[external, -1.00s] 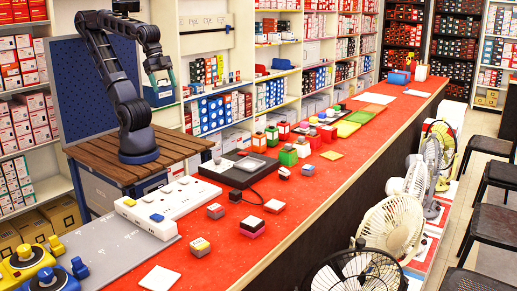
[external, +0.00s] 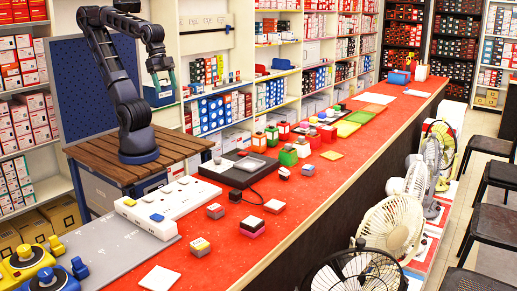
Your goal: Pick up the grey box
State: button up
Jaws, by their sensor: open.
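Several small boxes with grey parts lie spread on the red counter top (external: 300,225); I cannot tell for sure which one is the grey box. One plain grey box (external: 308,170) sits near the middle of the counter. Another greyish box (external: 216,211) lies closer to the front. A grey box with a yellowish top (external: 200,247) lies nearer still. A grey and pink box (external: 275,206) lies to the right of these. My gripper (external: 164,88) is open and empty, pointing down, high above and behind the counter's left side, apart from all the boxes.
A white power strip (external: 165,205) and a black tray (external: 235,172) lie along the counter's back edge. A dark-topped block (external: 251,226) and a white square (external: 160,278) lie in front. Blue and yellow devices (external: 28,262) stand at front left. Shelves stand behind; fans (external: 393,228) stand right.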

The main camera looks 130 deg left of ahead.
jog(key=w+d+f+n+g+h, duration=0.2)
jog(key=w+f+n, duration=0.25)
jog(key=w, duration=0.65)
jog(key=w+d+f+n+g+h, duration=0.25)
jog(key=w+f+n, duration=0.2)
jog(key=w, duration=0.55)
jog(key=n+h, duration=0.4)
jog(key=n, duration=0.3)
send_near(216, 207)
jog(key=shift+g, duration=0.35)
jog(key=x, duration=0.5)
jog(key=shift+f, duration=0.2)
jog(key=shift+w+x, duration=0.2)
jog(key=shift+x, duration=2.35)
jog(key=c, duration=1.1)
